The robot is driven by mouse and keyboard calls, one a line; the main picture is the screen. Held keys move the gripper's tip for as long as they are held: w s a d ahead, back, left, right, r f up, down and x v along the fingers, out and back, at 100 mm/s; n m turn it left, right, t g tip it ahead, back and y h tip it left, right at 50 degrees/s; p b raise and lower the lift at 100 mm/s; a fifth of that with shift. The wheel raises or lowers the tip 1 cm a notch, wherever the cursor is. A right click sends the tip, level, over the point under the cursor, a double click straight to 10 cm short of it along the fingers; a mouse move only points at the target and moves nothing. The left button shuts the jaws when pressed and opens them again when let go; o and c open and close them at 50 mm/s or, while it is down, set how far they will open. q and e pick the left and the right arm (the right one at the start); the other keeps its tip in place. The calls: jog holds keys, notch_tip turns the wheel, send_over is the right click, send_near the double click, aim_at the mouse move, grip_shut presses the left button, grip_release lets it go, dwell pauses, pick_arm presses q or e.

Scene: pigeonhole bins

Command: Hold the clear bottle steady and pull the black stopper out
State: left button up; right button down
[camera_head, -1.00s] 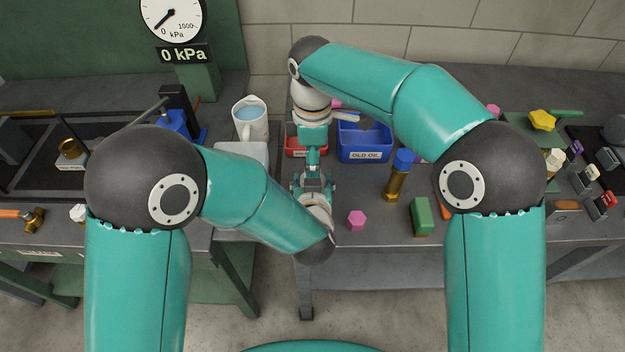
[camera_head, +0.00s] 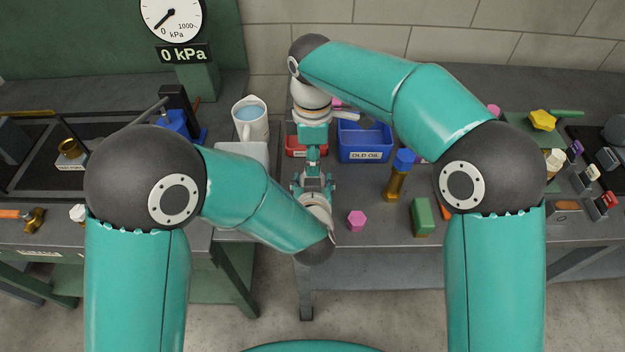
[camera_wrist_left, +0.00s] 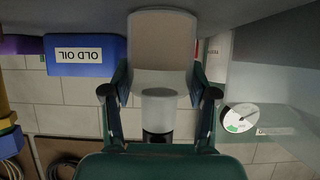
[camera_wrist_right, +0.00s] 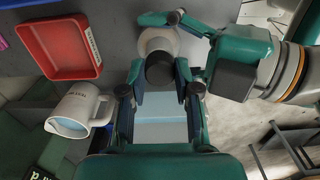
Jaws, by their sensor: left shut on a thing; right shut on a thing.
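The clear bottle (camera_wrist_left: 162,42) shows as a pale, frosted cylinder with a narrower neck in the left wrist view. My left gripper (camera_wrist_left: 162,94) is shut on it, one finger on each side. The black stopper (camera_wrist_right: 160,70) shows end-on in the right wrist view, in front of the bottle (camera_wrist_right: 158,38). My right gripper (camera_wrist_right: 160,78) is shut on the stopper. In the left wrist view the stopper touches the neck's end; how deep it sits I cannot tell. In the head view my right gripper (camera_head: 313,160) is just above my left gripper (camera_head: 313,183); they hide the bottle.
A red bin (camera_wrist_right: 62,48) and a blue OLD OIL bin (camera_head: 365,141) stand behind the grippers. A white jug of blue liquid (camera_head: 249,122) is to their left.

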jog(key=shift+r, duration=0.55)
jog(key=shift+r, duration=2.35)
pick_arm(q)
jog(key=o, duration=1.4)
jog(key=v, duration=1.2)
jog(key=shift+f, duration=0.1)
